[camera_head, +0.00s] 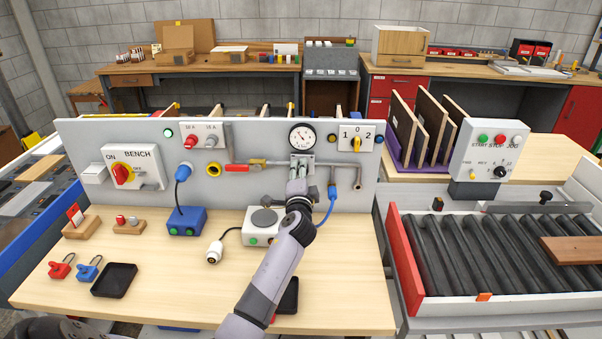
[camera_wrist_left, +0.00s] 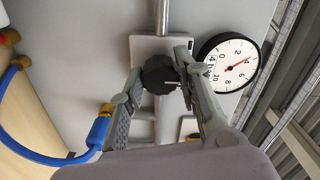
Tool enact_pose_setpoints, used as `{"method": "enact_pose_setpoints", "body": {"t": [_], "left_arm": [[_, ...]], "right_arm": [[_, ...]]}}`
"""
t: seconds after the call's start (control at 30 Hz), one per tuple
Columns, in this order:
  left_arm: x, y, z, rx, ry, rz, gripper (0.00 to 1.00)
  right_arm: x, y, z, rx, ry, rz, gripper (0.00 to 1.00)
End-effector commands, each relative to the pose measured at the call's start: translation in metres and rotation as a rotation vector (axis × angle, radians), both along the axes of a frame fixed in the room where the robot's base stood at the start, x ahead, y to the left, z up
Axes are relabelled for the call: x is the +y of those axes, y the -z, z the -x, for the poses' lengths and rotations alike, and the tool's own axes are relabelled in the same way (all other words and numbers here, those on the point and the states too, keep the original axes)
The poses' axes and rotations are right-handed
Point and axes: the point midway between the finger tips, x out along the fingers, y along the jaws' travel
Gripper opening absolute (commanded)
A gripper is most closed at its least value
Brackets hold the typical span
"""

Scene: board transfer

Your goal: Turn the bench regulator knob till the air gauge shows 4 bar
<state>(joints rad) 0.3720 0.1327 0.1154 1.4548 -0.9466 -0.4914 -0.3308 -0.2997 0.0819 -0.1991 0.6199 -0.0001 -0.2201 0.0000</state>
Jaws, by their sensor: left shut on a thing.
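The round white air gauge (camera_head: 303,137) sits high on the grey bench panel. The black regulator knob (camera_wrist_left: 159,74) is below the gauge on the panel. My left gripper (camera_wrist_left: 157,85) is shut on the knob, one finger on each side. In the head view my left gripper (camera_head: 299,171) reaches up to the regulator and hides the knob. My right gripper is not in view.
A pipe with a red lever valve (camera_head: 238,168) runs left of the regulator, and a blue hose (camera_head: 332,204) hangs at its right. A selector switch (camera_head: 356,142) is right of the gauge.

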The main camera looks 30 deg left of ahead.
Motion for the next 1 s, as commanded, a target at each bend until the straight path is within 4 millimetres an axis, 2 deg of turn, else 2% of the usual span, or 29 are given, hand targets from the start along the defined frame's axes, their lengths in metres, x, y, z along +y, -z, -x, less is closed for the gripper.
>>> {"method": "enact_pose_setpoints", "body": {"t": [0.4, 0.43, 0.7, 1.0], "left_arm": [[-0.0017, 0.0006, -0.0005, 0.003, 0.003, -0.004, 0.03], [-0.0017, 0.0006, -0.0005, 0.003, 0.003, -0.004, 0.32], [-0.0009, 0.0005, -0.0002, 0.003, 0.001, -0.004, 0.50], [-0.0006, 0.0004, 0.0003, 0.003, 0.001, -0.004, 0.51]], "right_arm": [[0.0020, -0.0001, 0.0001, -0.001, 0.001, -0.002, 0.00], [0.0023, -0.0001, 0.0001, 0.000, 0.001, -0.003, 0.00], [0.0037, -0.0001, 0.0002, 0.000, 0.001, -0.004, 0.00], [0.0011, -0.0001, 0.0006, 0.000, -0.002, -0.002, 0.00]]}}
